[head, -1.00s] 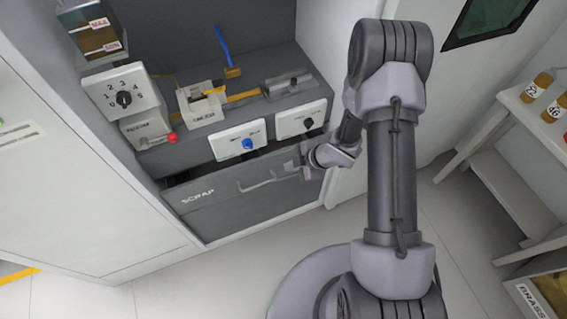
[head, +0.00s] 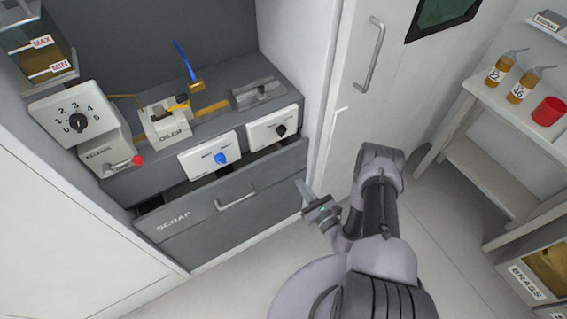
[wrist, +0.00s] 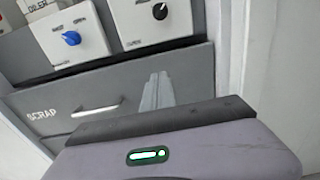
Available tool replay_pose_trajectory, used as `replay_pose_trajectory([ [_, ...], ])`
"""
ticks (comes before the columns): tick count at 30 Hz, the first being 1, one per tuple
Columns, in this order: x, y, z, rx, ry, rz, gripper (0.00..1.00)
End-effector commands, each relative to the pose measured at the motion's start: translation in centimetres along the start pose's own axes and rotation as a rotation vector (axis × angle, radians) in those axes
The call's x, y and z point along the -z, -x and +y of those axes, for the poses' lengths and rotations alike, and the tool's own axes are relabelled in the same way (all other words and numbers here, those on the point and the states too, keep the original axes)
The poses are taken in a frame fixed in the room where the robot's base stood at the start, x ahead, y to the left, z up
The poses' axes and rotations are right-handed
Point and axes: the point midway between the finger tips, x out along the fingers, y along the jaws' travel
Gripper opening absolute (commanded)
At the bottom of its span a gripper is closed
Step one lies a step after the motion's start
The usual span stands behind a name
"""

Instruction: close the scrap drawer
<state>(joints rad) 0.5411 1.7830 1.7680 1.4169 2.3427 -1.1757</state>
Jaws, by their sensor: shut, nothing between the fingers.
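The scrap drawer (head: 185,222) is the dark grey drawer marked SCRAP, low in the cabinet. A dark gap shows above its front, which stands slightly out from the cabinet. Its light bar handle (head: 236,197) is at mid-front, and it also shows in the wrist view (wrist: 97,109). My gripper (head: 303,190) is shut and empty, in front of the drawer's right end and to the right of the handle. Its closed fingers (wrist: 158,92) overlap the right part of the drawer front in the wrist view. In the head view they look apart from it.
Above the drawer are a panel with a blue knob (head: 220,158), a panel with a black knob (head: 280,130) and a red-tipped lever (head: 137,160). A white door (head: 350,110) stands right of the cabinet. A shelf with bottles (head: 515,90) is farther right. The floor between is clear.

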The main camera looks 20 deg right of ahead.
Motion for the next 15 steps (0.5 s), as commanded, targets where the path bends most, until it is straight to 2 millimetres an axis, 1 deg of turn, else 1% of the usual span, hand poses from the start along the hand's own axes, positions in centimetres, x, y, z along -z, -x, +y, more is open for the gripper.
replay_pose_trajectory([
  [1, 0.3, -1.1, 0.2, -0.007, 0.003, -0.003, 0.00],
  [9, 0.3, -7.1, 0.3, -0.009, 0.003, -0.004, 0.00],
  [12, 0.3, -9.1, 0.3, -0.008, 0.003, -0.004, 0.00],
  [15, 0.2, -10.5, 0.3, -0.008, 0.002, -0.003, 0.00],
])
